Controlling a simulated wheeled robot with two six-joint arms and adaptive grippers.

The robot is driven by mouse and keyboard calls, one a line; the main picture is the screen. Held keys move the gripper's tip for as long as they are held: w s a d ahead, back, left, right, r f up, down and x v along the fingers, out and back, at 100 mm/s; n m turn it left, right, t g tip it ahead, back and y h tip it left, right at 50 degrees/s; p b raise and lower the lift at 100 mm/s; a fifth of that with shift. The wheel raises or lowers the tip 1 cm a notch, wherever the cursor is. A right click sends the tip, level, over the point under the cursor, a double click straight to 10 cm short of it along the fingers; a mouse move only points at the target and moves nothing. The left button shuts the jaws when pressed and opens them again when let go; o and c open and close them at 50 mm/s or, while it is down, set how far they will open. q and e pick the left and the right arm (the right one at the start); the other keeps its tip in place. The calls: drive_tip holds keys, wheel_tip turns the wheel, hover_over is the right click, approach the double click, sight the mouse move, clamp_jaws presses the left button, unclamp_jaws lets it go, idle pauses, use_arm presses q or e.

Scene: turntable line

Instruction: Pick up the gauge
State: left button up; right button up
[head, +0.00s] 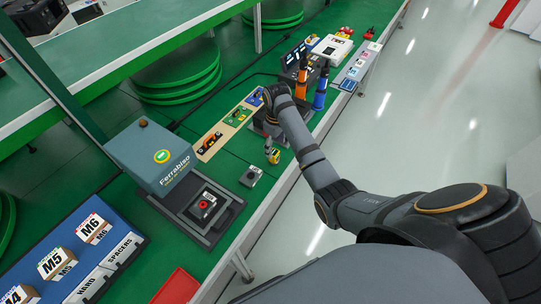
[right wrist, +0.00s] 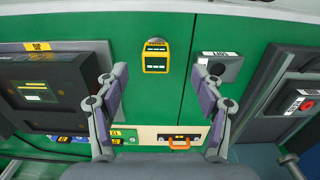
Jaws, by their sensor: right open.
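The gauge (right wrist: 155,56) looks like a small yellow handheld device with a dark face, lying on the green bench top in the right wrist view. In the head view it is a small yellow shape (head: 272,155) near the bench's front edge. My right gripper (right wrist: 160,76) is open and empty, its two fingers on either side of the gauge in the picture and apart from it. In the head view the right gripper (head: 271,98) is over the bench, partly hidden by its own wrist. My left gripper is not in view.
A grey labelled block (right wrist: 219,66) lies right of the gauge, and a black box (right wrist: 50,90) stands left. A wooden strip with tools (head: 225,132) lies behind. The Ferrabiso press (head: 153,155) stands further left. Bare green surface surrounds the gauge.

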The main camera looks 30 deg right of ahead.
sight(274, 152)
drive_tip(key=f, duration=0.5)
drive_tip(key=w+f, duration=0.1)
drive_tip(key=f, duration=0.2)
drive_tip(key=shift+f, duration=0.1)
clamp_jaws()
